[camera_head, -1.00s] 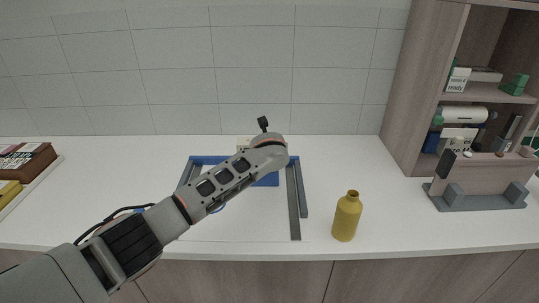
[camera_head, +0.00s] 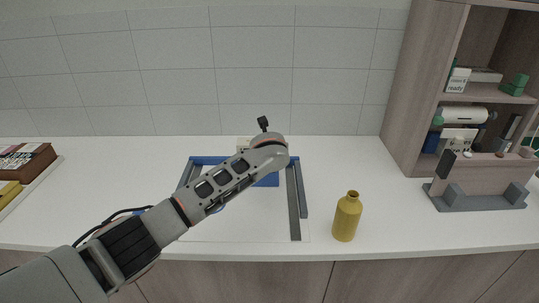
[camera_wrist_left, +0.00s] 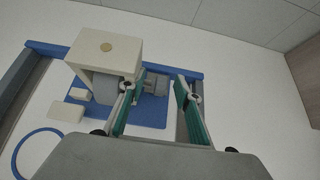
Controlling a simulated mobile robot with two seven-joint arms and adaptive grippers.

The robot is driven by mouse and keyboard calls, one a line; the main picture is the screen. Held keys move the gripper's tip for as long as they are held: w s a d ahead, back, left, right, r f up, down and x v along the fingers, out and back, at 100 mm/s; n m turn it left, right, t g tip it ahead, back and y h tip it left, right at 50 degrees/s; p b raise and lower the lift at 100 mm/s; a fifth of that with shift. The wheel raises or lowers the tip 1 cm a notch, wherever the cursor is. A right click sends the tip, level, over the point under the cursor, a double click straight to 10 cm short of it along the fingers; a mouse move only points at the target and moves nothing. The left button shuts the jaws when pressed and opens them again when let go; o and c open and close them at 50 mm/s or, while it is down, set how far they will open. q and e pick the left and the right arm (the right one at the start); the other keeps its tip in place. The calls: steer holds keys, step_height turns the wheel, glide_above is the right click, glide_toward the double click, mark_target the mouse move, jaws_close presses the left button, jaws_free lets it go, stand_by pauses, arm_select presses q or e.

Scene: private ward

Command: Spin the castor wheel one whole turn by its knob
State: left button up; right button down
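In the left wrist view a cream block (camera_wrist_left: 105,48) with a round hole on top stands over a grey wheel (camera_wrist_left: 104,88), on a blue plate (camera_wrist_left: 155,112). A short grey knob-like piece (camera_wrist_left: 155,84) sticks out to the right of the wheel. My left gripper (camera_wrist_left: 160,80) is open, its two teal fingers apart with the grey piece showing between their tips; I cannot tell whether they touch it. In the head view my left arm hides the wheel and knob, and only a bit of the cream block (camera_head: 243,143) shows behind it. My right gripper is out of view.
A blue and grey frame (camera_head: 295,205) surrounds the plate on the white counter. A blue ring (camera_wrist_left: 38,152) and small cream blocks (camera_wrist_left: 66,113) lie inside. A yellow bottle (camera_head: 346,217) stands to the right, with a grey stand (camera_head: 478,202) and shelf beyond.

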arm_select(q)
steer(key=v, duration=1.1)
steer(key=shift+a+f, duration=0.1)
steer(key=shift+f, duration=0.05)
